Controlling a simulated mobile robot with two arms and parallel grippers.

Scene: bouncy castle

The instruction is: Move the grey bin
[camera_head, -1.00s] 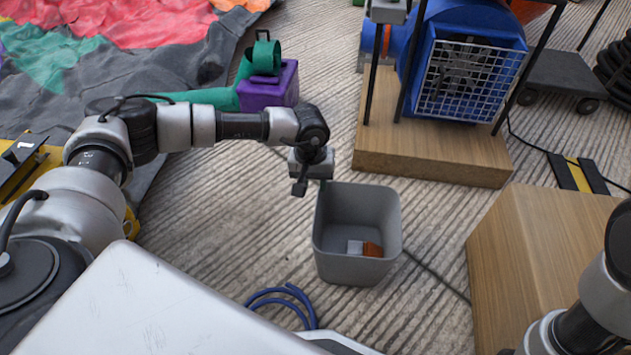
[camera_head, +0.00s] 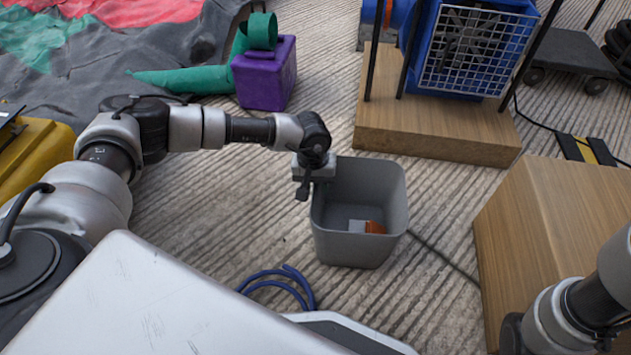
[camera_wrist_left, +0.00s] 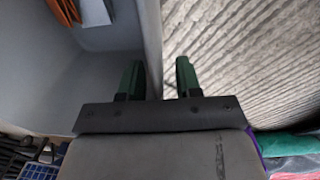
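The grey bin (camera_head: 360,247) stands upright on the ribbed floor in the middle of the head view, with a small white and orange item (camera_head: 367,226) inside. My left gripper (camera_head: 303,190) is at its left wall, near the top rim. In the left wrist view, the gripper's two green-tipped fingers (camera_wrist_left: 160,78) are apart. The bin wall (camera_wrist_left: 149,35) runs up between them, one finger on the inner side and one over the floor side. A gap shows between the wall and the outer finger. My right gripper is out of the picture; only part of the right arm shows.
A wooden box (camera_head: 545,230) stands right of the bin. A blue blower (camera_head: 470,50) sits on a wooden base (camera_head: 435,135) behind it. A purple block (camera_head: 265,75) is at the back left. Blue hose (camera_head: 285,283) and a thin cable lie on the floor nearby.

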